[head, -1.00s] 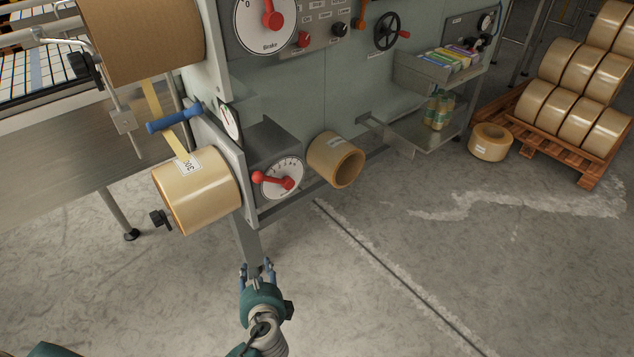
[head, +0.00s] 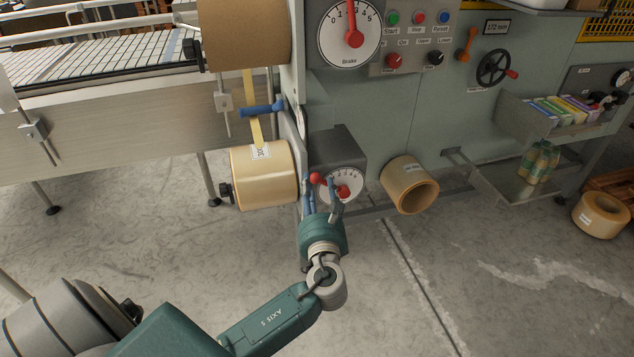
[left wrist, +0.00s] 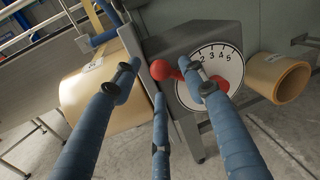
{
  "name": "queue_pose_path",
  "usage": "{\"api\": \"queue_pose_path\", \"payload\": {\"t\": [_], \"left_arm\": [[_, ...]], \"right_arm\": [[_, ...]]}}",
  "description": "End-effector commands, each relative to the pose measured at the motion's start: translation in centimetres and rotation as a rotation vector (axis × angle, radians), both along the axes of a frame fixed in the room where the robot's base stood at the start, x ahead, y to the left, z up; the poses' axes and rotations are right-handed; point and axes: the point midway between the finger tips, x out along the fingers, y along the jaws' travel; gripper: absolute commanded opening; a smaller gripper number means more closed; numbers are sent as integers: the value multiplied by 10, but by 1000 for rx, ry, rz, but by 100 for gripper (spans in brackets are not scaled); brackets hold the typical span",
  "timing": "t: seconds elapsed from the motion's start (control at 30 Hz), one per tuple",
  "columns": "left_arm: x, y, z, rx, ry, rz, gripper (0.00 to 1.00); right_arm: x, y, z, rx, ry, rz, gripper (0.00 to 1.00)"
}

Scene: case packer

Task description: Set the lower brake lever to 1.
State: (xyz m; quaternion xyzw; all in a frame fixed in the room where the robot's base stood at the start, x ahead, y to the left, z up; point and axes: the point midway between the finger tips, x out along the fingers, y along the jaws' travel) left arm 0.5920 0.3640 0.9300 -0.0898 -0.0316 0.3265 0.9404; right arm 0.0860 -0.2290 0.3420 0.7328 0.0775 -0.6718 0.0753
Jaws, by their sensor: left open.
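The lower brake dial (head: 347,176) is a white numbered face on the front of a grey box. Its red lever (head: 316,178) points left, slightly up, with a round knob at its end. In the left wrist view the dial (left wrist: 222,62) shows figures 2 to 5; the lever's red knob (left wrist: 160,70) shows between my fingers. My left gripper (head: 322,190) is open in front of the dial, its blue fingers spread around the knob. I cannot tell whether they touch it. The gripper hides part of the dial. My right gripper is not in view.
Above is a larger brake dial (head: 330,50) with its own red lever upright. A tape roll (head: 265,178) hangs left of the lower dial, near a blue roller (head: 262,109). Another roll (head: 405,185) sticks out at right. The floor in front is clear.

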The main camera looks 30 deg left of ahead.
Motion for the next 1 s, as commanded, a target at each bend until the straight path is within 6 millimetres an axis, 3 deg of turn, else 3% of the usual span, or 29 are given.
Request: {"api": "queue_pose_path", "payload": {"t": [0.2,0.5,0.7,0.73,1.0], "left_arm": [[15,12,0,0,1,-1,43],[17,13,-1,-2,1,-1,43],[17,13,-1,-1,0,-1,3],[17,13,-1,-1,0,-1,0],[17,12,1,2,3,0,0]], "right_arm": [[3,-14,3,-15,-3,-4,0],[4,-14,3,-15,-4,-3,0],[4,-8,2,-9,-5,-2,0],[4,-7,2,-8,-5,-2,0],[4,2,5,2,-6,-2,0]]}}
